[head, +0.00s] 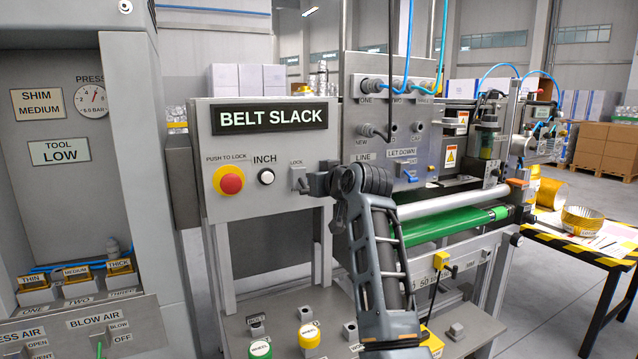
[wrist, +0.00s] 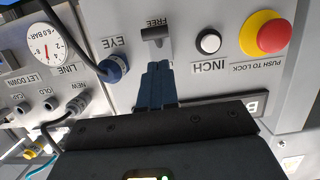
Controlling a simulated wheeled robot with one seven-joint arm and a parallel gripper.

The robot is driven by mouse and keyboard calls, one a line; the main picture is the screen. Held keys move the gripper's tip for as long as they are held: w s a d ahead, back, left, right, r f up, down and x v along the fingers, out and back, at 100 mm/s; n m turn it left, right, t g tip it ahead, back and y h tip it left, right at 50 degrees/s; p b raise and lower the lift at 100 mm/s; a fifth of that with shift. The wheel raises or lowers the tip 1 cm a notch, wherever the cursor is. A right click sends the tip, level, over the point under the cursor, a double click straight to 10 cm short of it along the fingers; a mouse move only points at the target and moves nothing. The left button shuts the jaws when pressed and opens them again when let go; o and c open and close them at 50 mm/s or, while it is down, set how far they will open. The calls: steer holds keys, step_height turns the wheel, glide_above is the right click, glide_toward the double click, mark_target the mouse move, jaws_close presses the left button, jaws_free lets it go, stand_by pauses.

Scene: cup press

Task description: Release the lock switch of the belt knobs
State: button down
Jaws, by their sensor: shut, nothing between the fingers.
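The lock switch (head: 298,176) is a small grey plate with a LOCK label above it, on the BELT SLACK panel (head: 255,150) in the head view. In the wrist view, which is upside down, the dark switch lever (wrist: 155,33) sits close to the FREE label. My gripper (head: 308,184) is at the panel, over the lower right of the switch. In the wrist view its fingers (wrist: 158,68) are together and empty, their tips just below the lever in the picture. I cannot tell if they touch it. The fingers hide the LOCK label there.
The white INCH button (head: 266,176) and red push-to-lock button (head: 230,180) are left of the switch. In the wrist view a blue EYE plug (wrist: 114,68) with a black cable is close beside the fingers. The green belt (head: 450,226) lies right of my arm.

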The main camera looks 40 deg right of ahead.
steer(key=b+v, duration=0.1)
steer(key=v, duration=0.9)
steer(key=shift+s+f, duration=0.15)
steer(key=shift+f, duration=0.25)
steer(key=shift+f, duration=0.1)
steer(key=s+a+f+n, duration=0.1)
steer(key=s+a+f, duration=0.5)
steer(key=s+f, duration=0.45)
steer(key=s+a+f+n, duration=0.1)
steer(key=s+a+f, duration=0.65)
steer(key=f, duration=0.55)
steer(key=s+a+y, duration=0.1)
steer(key=s+a, duration=0.2)
steer(key=s, duration=0.6)
steer(key=s+a+r+y, duration=0.1)
steer(key=s+a, duration=0.3)
steer(key=s, duration=0.6)
steer(key=s+a+n+y, duration=0.1)
steer(key=s+a, duration=0.3)
steer(key=s, duration=0.5)
steer(key=shift+s+r+y, duration=0.15)
steer(key=shift+s+y, duration=0.1)
steer(key=shift+y, duration=0.35)
